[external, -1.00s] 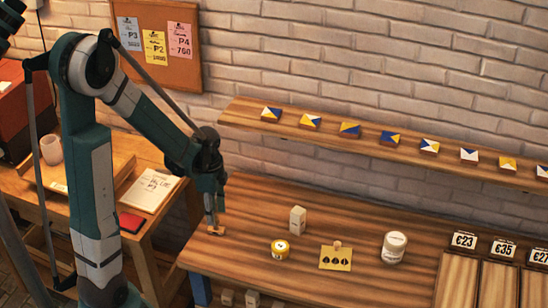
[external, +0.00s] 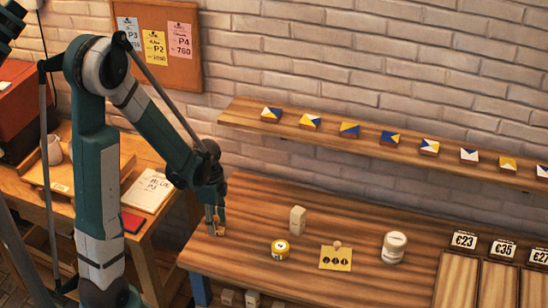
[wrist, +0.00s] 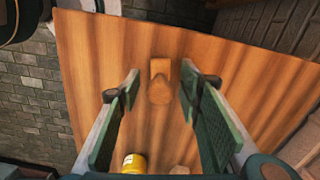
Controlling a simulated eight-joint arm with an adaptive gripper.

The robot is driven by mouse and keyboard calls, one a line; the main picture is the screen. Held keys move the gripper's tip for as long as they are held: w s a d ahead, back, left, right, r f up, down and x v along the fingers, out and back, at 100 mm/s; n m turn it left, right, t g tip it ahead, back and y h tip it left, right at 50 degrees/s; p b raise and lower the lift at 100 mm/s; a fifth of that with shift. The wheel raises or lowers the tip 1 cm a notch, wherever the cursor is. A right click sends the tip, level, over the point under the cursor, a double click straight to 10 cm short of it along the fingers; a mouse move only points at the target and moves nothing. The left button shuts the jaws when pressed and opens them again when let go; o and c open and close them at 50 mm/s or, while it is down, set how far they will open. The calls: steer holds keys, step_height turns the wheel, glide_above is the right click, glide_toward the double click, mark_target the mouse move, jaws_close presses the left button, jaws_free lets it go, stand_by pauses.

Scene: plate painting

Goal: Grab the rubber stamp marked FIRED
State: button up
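A small wooden stamp (external: 220,231) stands at the left end of the long wooden workbench (external: 240,262). Its marking cannot be read. My gripper (external: 214,222) is right at it, pointing down. In the wrist view my gripper (wrist: 161,76) is open, with a finger on each side. The wooden stamp (wrist: 160,84) shows in the gap between them, with space on both sides. It appears to stand on the bench, not held.
On the bench to the right are a yellow jar (external: 280,250), a white block (external: 298,220), a yellow card (external: 335,260) with a wooden knob at its top edge, and a white jar (external: 394,246). A shelf (external: 385,150) with several tiles runs behind. The bench's left edge is close by.

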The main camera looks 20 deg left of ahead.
steer(key=shift+f, duration=0.85)
steer(key=c, duration=1)
